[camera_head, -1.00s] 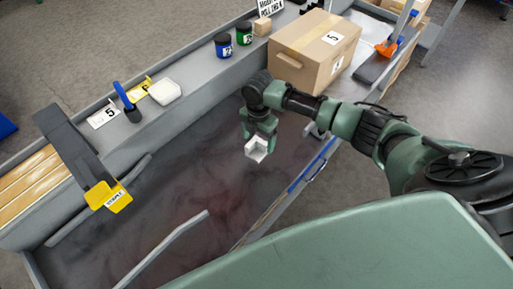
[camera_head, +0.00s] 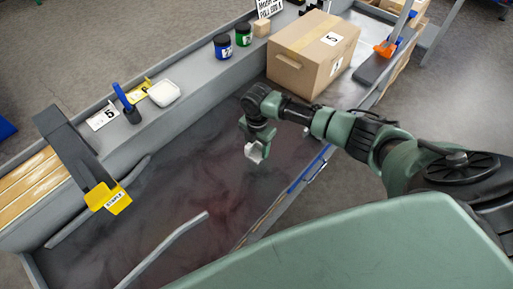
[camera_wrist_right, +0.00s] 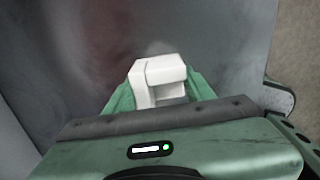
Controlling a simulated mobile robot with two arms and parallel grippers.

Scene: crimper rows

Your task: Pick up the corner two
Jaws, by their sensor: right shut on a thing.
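My right gripper (camera_head: 258,146) is shut on a small white angled piece, the corner (camera_head: 254,153), and holds it above the dark, stained floor of the grey trough. In the right wrist view the white corner (camera_wrist_right: 158,78) sits between the green fingers of the right gripper (camera_wrist_right: 160,98). Its lower part is hidden behind the gripper body. I cannot read a label on it. My left gripper is not in view.
A cardboard box (camera_head: 310,55) stands at the back right. Blue (camera_head: 223,46) and green (camera_head: 243,36) jars, a white dish (camera_head: 164,93) and a blue-handled tool (camera_head: 127,104) stand on the ledge. A yellow-tagged grey arm (camera_head: 110,198) is at left. The trough's middle is clear.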

